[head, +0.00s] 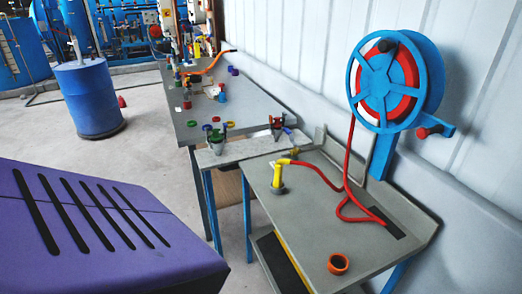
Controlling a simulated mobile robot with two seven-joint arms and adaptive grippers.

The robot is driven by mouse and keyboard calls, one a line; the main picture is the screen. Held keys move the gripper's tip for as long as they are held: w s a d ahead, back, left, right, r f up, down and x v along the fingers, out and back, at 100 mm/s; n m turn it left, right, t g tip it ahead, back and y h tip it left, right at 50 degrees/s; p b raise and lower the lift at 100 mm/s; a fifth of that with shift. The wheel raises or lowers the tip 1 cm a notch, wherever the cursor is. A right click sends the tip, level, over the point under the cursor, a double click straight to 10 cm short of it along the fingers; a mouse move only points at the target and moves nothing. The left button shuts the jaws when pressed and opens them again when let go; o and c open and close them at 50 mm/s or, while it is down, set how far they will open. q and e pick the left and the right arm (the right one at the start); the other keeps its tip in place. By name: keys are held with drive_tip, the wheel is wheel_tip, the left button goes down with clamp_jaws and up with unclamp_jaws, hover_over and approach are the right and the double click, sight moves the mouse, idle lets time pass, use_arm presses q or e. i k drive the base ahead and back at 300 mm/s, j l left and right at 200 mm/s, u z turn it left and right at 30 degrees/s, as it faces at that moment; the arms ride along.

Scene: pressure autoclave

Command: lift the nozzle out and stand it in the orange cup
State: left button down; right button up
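The yellow nozzle (278,178) stands upright in a small dark grey holder (277,189) on the near grey bench. A red hose (330,187) runs from its top across the bench toward a reel. The orange cup (338,264) stands on the same bench, nearer and to the right of the nozzle. Its opening faces up and looks dark and empty. Neither of my grippers is in view.
A blue and red hose reel (390,83) hangs on the wall above the grey bench (310,230). The hose lies looped behind the cup. Farther benches (230,112) hold coloured handwheels and small parts. Bare bench lies between nozzle and cup.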

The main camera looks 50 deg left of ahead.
sight(277, 184)
drive_tip(key=u, duration=1.35)
